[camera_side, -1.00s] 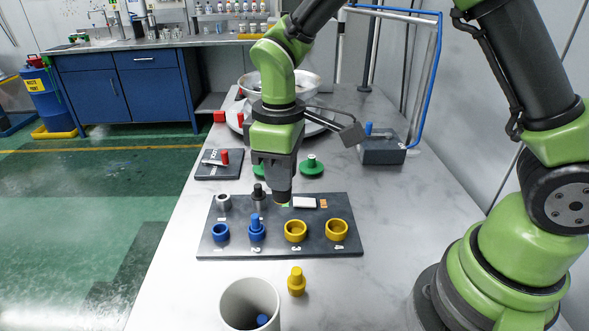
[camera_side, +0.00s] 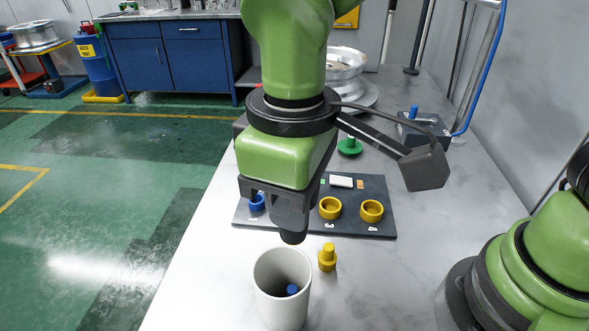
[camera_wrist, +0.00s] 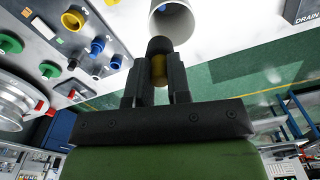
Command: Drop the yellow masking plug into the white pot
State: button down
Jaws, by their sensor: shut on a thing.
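The white pot (camera_side: 283,308) stands upright at the table's front in the side view. It also shows at the top of the wrist view (camera_wrist: 187,26). A blue plug (camera_side: 292,289) lies inside it. A yellow plug (camera_side: 327,258) stands on the table just right of the pot. My gripper (camera_side: 293,232) points down, above and behind the pot's rim. In the wrist view (camera_wrist: 160,72) it is shut on a piece with a yellow-brown body and a dark round end (camera_wrist: 159,45). I cannot tell exactly what that piece is.
A dark board (camera_side: 352,228) behind the pot holds yellow cups (camera_side: 330,208) and a blue cup (camera_side: 257,202). My gripper hides its left part in the side view. A green knob (camera_side: 350,146) and a metal wheel (camera_side: 345,70) are farther back. Bare table lies right of the yellow plug.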

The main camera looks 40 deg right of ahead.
jog(key=shift+f, duration=0.75)
jog(key=c, duration=1)
grip_release()
jog(key=shift+r, duration=0.1)
notch_tip(320, 180, up, 10)
jog(key=shift+f, duration=0.1)
jog(key=s+d+r+m+t+y, duration=0.1)
jog(key=s+d+m+t, duration=0.2)
jog(key=d, duration=0.6)
jog(key=s+d+r+m+t+y, duration=0.1)
jog(key=s+d+m+t, duration=0.3)
jog(key=d+m, duration=0.3)
jog(key=shift+d+r, duration=0.25)
jog(key=shift+d, duration=0.85)
